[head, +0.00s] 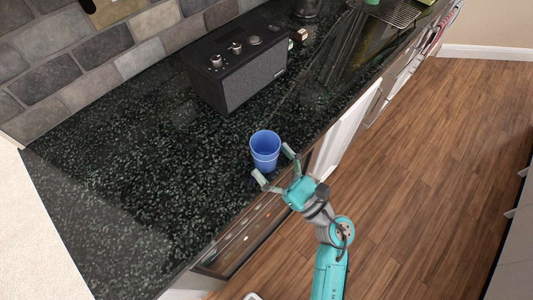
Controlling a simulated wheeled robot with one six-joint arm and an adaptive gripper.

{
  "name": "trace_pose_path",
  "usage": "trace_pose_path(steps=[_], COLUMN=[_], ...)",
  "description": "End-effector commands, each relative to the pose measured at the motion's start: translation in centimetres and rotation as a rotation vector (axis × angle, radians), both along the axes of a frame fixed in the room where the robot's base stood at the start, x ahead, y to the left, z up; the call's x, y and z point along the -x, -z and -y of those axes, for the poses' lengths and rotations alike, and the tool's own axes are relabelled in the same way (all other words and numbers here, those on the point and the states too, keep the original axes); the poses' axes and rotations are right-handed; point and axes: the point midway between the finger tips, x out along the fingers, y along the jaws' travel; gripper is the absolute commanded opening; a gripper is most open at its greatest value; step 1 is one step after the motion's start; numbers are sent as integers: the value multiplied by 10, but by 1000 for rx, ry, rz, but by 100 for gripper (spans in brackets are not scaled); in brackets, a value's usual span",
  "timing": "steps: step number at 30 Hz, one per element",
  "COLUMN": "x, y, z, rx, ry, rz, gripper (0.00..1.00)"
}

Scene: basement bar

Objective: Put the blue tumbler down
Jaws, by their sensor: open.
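The blue tumbler (264,158) stands upright on the dark granite counter (140,165), close to its front edge, and looks empty. My gripper (272,166) is open at the counter's edge, with one finger to the lower left of the tumbler and the other to its right. A gap shows between the left finger and the tumbler. Whether the right finger touches it, I cannot tell. The tumbler's base is partly hard to make out against the dark stone.
A black speaker box with knobs (240,70) stands behind the tumbler, near the stone-tiled wall (110,55). A wire rack (395,12) is at the far right end. The counter to the left is clear. Wooden floor (440,170) lies in front.

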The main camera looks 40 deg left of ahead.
Motion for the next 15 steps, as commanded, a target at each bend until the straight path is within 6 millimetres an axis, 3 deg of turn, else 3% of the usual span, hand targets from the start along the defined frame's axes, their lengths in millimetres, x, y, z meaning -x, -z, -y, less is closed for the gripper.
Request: trace_pose_path(steps=[9,15], x=[4,6], y=[25,34], z=[60,83], rx=[1,1], ry=[4,2], rz=[-2,-1], gripper=[87,87])
